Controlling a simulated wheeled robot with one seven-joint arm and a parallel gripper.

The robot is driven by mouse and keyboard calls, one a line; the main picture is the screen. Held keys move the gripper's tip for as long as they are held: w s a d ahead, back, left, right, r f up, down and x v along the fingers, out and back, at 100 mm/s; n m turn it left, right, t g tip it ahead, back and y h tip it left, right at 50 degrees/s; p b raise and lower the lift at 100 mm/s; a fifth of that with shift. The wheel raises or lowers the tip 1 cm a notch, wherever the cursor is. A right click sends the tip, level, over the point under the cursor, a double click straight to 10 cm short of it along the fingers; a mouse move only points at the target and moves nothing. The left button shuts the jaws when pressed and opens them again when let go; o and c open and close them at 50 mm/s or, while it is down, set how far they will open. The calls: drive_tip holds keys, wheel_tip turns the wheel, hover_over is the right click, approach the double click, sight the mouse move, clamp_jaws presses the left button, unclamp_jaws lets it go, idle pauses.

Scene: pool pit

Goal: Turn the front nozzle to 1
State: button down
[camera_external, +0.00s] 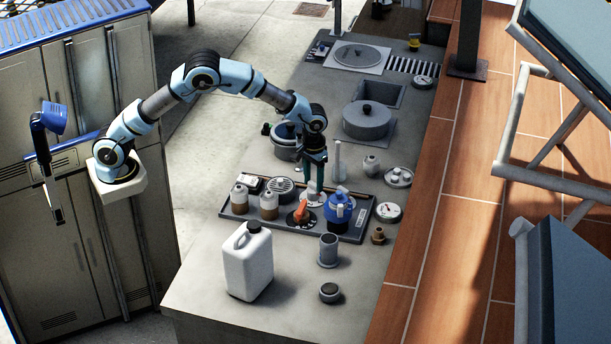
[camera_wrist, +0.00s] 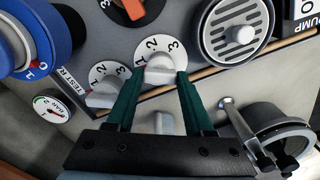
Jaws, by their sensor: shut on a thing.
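In the wrist view, two white dials marked 1, 2 and 3 sit side by side on a grey panel (camera_wrist: 82,45). My gripper (camera_wrist: 160,75) has its green fingers on either side of the pale knob (camera_wrist: 161,68) of the right-hand dial and is shut on it. The knob's upper end lies near the 2 and 3; its exact setting is unclear. The other dial's pale knob (camera_wrist: 104,94) is just left of the left finger. No label reading "front" is legible. In the external view, my gripper (camera_external: 314,180) points down at the panel's far side.
A white jug (camera_external: 248,262) stands in front.

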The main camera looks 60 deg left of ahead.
sight(312, 182)
drive_tip(key=shift+w, duration=0.1)
drive_tip(key=shift+c, duration=1.4)
unclamp_jaws()
drive_tip(key=shift+r, duration=0.1)
wheel_tip(312, 182, up, 11)
drive_tip(key=b, duration=0.2)
drive_tip(key=shift+f, duration=0.2)
drive_tip(key=s+a+f+m, duration=0.1)
drive_tip(key=s+a, duration=0.2)
drive_tip(key=a, duration=0.4)
drive_tip(key=s+a+f, duration=0.2)
drive_tip(key=s+a, duration=0.2)
drive_tip(key=a, duration=0.2)
drive_tip(key=s+a+f+m, duration=0.1)
drive_tip(key=s+a+f, duration=0.1)
drive_tip(key=s+a, duration=0.3)
drive_tip(key=s+a+f+m+t, duration=0.1)
drive_tip(key=s+a, duration=0.5)
drive_tip(key=s, duration=0.6)
wheel_tip(312, 182, down, 2)
drive_tip(key=shift+s+a+f+m+t, duration=0.2)
drive_tip(key=shift+s+a+m+t, duration=0.1)
drive_tip(key=shift+m, duration=0.3)
